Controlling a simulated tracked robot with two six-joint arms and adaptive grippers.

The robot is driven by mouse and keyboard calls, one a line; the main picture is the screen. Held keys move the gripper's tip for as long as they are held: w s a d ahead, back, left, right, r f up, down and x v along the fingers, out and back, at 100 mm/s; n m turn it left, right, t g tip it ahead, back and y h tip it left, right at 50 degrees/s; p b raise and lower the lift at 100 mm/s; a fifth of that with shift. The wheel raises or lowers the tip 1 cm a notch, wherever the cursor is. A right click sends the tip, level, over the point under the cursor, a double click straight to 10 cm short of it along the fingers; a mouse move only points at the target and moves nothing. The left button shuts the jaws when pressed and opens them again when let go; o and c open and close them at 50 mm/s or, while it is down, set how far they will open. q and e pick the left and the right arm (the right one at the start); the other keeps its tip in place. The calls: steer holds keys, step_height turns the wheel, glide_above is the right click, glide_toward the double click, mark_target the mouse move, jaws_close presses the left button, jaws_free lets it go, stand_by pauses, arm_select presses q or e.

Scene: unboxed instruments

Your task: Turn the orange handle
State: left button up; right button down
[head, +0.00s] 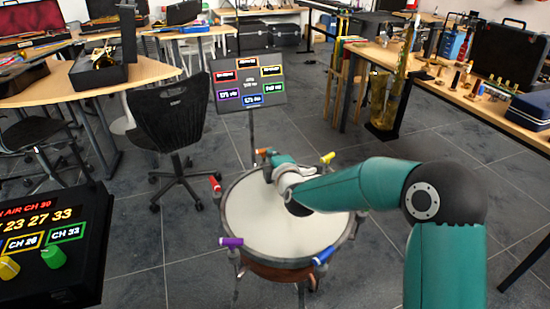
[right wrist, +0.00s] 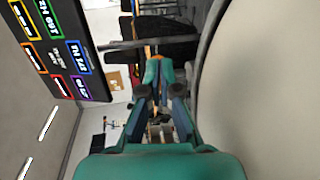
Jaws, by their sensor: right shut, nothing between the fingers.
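A round drum (head: 285,222) with a pale skin stands on the floor at the centre of the head view. Coloured handles sit around its rim. The orange handle (head: 263,152) is at the far side, partly hidden by my right gripper (head: 276,168). My right arm reaches over the drum from the right, with the gripper at the far rim close to that handle. In the right wrist view an orange part (right wrist: 152,72) shows just beyond the gripper's fingers (right wrist: 160,92). The right gripper is shut and empty; contact with the handle cannot be told. My left gripper is not in view.
Other rim handles are yellow (head: 328,157), red (head: 215,184), purple (head: 231,241) and blue (head: 323,256). A black sign (head: 249,84) stands behind the drum. A black chair (head: 172,118) is to the left. A black panel (head: 48,245) with knobs fills the lower left.

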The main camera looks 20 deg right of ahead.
steer(key=shift+w+d+r+p, duration=0.1)
steer(key=shift+w+d+p, duration=0.4)
steer(key=shift+d, duration=0.2)
steer(key=shift+w+d, duration=0.4)
steer(key=shift+w, duration=0.25)
stand_by(1.0)
steer(key=shift+s, duration=0.1)
